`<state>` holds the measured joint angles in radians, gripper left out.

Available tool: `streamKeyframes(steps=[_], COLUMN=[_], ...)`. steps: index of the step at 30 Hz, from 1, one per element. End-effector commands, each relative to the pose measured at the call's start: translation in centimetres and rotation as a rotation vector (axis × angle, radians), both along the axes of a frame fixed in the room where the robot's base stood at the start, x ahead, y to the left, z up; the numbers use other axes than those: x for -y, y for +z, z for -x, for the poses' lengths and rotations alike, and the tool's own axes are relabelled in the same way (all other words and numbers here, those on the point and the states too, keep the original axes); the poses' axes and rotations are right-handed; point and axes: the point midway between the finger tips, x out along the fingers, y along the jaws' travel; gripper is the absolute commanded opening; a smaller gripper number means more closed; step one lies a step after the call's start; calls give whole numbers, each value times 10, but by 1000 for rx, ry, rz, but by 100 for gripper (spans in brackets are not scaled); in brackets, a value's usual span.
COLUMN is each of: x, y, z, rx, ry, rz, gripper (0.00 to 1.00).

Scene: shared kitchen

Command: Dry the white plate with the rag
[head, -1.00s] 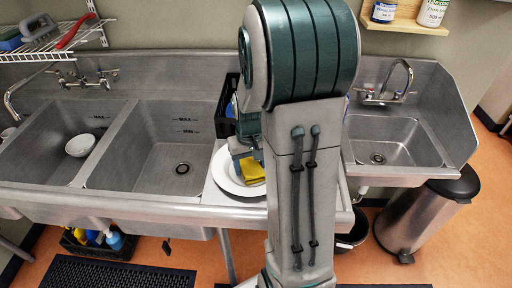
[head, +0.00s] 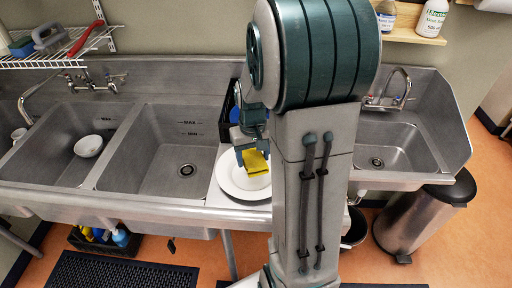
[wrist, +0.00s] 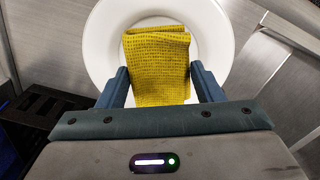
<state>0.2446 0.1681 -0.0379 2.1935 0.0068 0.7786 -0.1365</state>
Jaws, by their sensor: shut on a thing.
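The white plate (head: 230,186) lies on the steel drainboard, right of the middle basin. It also shows in the wrist view (wrist: 104,40), filling the top middle. The yellow folded rag (head: 255,163) is over the plate's middle; in the wrist view the rag (wrist: 158,65) sits between my two blue fingers. My gripper (head: 254,153) is shut on the rag, above the plate. I cannot tell whether the rag touches the plate. My arm hides the plate's right edge in the head view.
A white bowl (head: 88,146) sits in the left basin. A black crate (head: 226,118) stands behind the plate. The middle basin (head: 165,160) is empty. A small sink (head: 385,150) and a steel trash bin (head: 420,215) are to the right. A wire shelf (head: 75,52) hangs upper left.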

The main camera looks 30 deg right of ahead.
Motion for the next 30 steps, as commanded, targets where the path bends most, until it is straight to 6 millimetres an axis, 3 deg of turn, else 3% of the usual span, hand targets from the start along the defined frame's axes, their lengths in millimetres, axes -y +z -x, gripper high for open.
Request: streamKeyframes(steps=[4, 17, 30], x=[0, 0, 0], y=[11, 14, 47], z=[0, 1, 53], rx=[0, 0, 1], ry=[1, 0, -1], rz=[0, 0, 0], gripper=[33, 33, 33])
